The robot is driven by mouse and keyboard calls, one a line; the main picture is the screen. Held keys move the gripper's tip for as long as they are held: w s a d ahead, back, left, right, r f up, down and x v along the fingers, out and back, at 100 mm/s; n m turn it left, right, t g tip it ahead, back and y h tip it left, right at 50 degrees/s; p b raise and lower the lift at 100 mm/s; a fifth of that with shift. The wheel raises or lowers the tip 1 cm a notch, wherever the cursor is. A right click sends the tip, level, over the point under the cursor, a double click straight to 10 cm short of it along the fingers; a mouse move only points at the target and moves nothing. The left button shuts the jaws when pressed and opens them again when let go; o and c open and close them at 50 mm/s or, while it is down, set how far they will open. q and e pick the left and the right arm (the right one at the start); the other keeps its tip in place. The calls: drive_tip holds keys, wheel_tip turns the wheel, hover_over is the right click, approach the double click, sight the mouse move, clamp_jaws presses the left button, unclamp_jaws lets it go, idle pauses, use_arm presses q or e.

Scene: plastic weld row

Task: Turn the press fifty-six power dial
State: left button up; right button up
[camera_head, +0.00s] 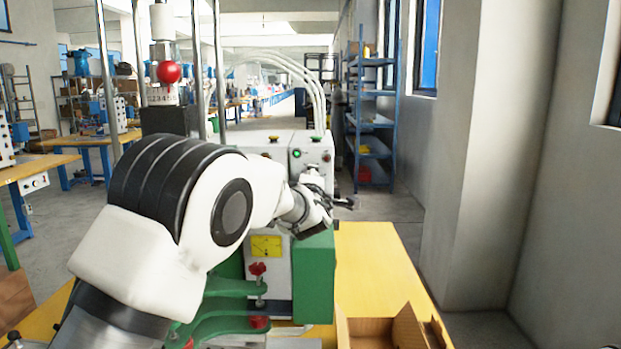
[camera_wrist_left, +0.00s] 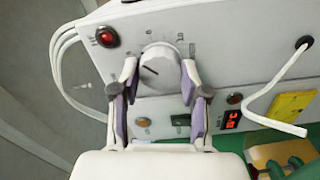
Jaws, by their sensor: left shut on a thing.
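The power dial (camera_wrist_left: 160,66) is a round light-grey knob with a dark pointer line, on the light machine panel in the left wrist view. My left gripper (camera_wrist_left: 158,78) has one finger on each side of the dial and is shut on it. In the head view my left gripper (camera_head: 318,208) is at the side face of the white press box (camera_head: 267,145), and my arm crosses in front of the press. I cannot make out the dial clearly there. A red lamp (camera_wrist_left: 106,36) and a small red display (camera_wrist_left: 231,119) sit on the same panel. My right gripper is not in view.
White hoses (camera_head: 300,70) rise from the box. A red ball knob (camera_head: 169,72) and metal posts stand left of it. Green clamps (camera_head: 225,290) are below my arm. An open cardboard box (camera_head: 390,330) sits on the yellow table (camera_head: 375,270); the table behind it is clear.

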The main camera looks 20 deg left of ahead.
use_arm(q)
drive_tip(key=shift+r+m, duration=0.4)
drive_tip(key=shift+m, duration=0.3)
drive_tip(key=o, duration=1.1)
drive_tip(key=shift+w+a, duration=0.1)
drive_tip(key=shift+f, duration=0.2)
drive_tip(key=v, duration=1.2)
